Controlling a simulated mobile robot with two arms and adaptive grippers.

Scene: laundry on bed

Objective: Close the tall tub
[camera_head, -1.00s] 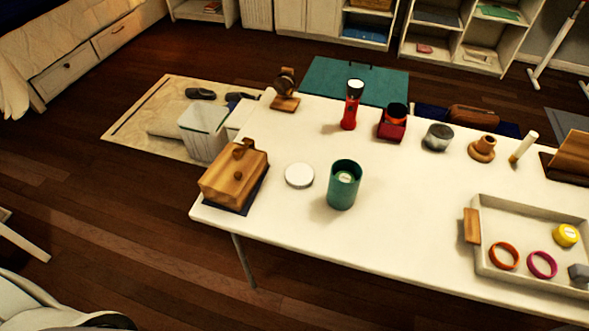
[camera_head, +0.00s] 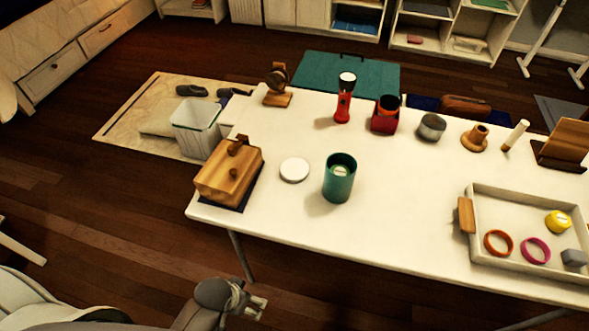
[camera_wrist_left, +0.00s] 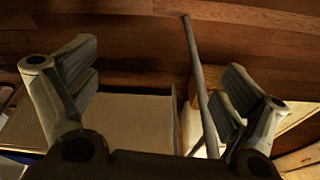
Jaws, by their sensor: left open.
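The tall tub (camera_head: 339,182) is a green cylinder standing upright on the white table, with its top open and something pale inside. A round white lid (camera_head: 294,169) lies flat on the table just left of the tub, apart from it. My left gripper (camera_head: 256,306) is low at the bottom of the head view, in front of the table's near edge and well short of the tub. In the left wrist view my left gripper (camera_wrist_left: 160,90) has its fingers wide apart with nothing between them. My right gripper does not show.
A wooden box (camera_head: 225,178) stands left of the lid. A red flashlight (camera_head: 343,106), a red holder (camera_head: 384,122) and a dark-banded jar (camera_head: 431,127) stand behind. A tray (camera_head: 473,205) with rings is at the right. The table (camera_head: 390,240) is clear in front of the tub.

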